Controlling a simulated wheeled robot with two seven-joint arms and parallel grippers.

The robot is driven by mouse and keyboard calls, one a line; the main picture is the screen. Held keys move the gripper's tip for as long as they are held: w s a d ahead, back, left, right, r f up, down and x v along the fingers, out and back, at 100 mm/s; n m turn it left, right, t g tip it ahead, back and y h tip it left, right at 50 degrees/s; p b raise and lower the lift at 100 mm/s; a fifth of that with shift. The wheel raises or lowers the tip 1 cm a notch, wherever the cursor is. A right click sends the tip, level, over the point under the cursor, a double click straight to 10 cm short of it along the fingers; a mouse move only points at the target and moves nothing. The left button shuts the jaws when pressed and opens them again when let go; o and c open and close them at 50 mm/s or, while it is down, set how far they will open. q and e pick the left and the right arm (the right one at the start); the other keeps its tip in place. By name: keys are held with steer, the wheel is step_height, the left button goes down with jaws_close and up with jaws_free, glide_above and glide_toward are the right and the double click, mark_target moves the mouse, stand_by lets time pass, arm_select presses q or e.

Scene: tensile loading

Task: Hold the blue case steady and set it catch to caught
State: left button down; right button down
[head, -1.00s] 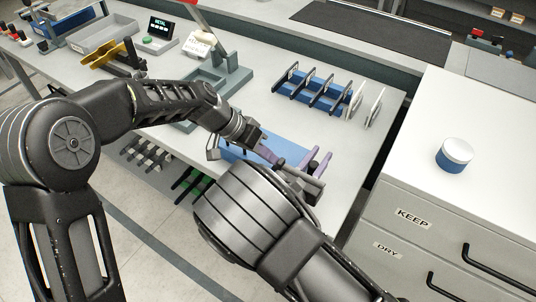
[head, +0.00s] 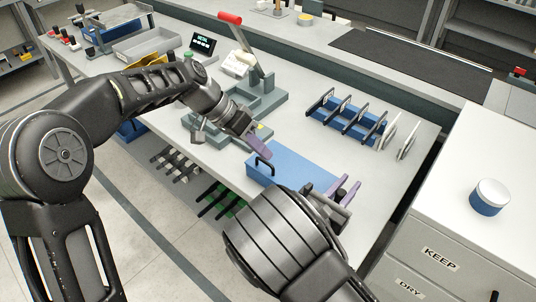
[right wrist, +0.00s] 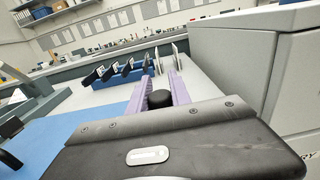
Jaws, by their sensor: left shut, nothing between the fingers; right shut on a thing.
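The blue case (head: 294,166) lies flat near the front edge of the bench, its right end partly hidden by my right arm. A black handle (head: 263,164) stands at its left end. My right gripper (head: 346,190) has purple fingers shut on a black round knob at the case's right end; the knob (right wrist: 160,98) shows between the fingers in the right wrist view. My left gripper (head: 264,147) is shut and empty, just above and behind the case's left end, near the handle. I cannot make out the catch or its setting.
A blue rack (head: 347,120) with black dividers stands behind the case, with white plates (head: 398,140) beside it. A grey press with a red-tipped lever (head: 231,18) stands back left. A white cabinet (head: 440,215) with a round blue-and-white tub (head: 489,197) is at right.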

steer(key=c, duration=1.1)
jaws_free()
steer(key=shift+s, duration=0.1)
steer(key=v, duration=1.2)
steer(key=shift+d, duration=0.1)
